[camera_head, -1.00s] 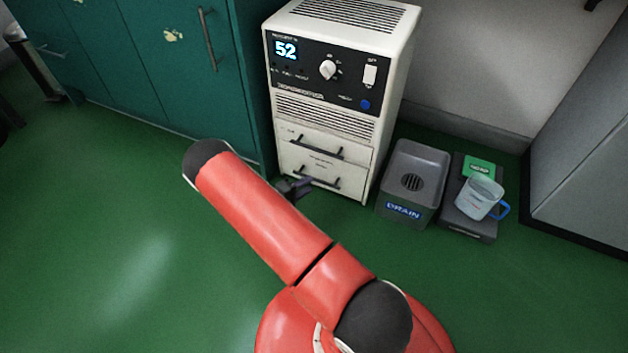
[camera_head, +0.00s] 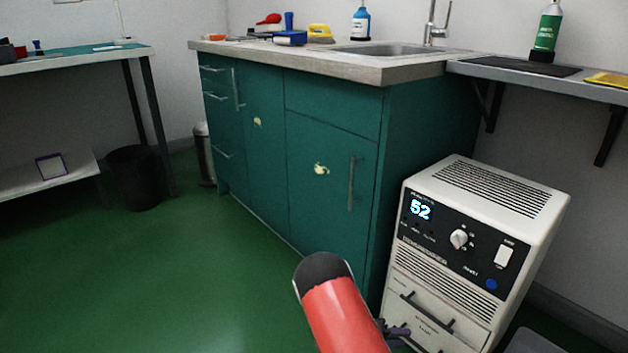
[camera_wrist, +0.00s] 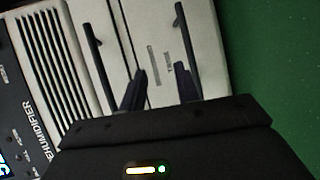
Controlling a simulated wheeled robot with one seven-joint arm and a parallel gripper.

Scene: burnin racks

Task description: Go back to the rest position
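My gripper (camera_head: 396,336) shows at the bottom of the head view, partly hidden behind my red arm. In the wrist view its two dark fingers (camera_wrist: 161,72) are apart, with nothing held between them. They point at the pale drawer fronts of the dehumidifier (camera_wrist: 150,25). One drawer handle (camera_wrist: 96,55) is left of the fingers, and another handle (camera_wrist: 184,40) is just beyond the right finger; I cannot tell whether they touch. In the head view the white dehumidifier (camera_head: 490,205) stands on the floor at the right, its display reading 52. Its visible drawer looks closed.
A teal cabinet (camera_head: 265,165) with a sink (camera_head: 385,48) stands beside the dehumidifier. A shelf (camera_head: 530,77) hangs above it on the right. At the left are a bench (camera_head: 75,62) and a dark bin (camera_head: 135,178). The green floor (camera_head: 150,270) between is clear.

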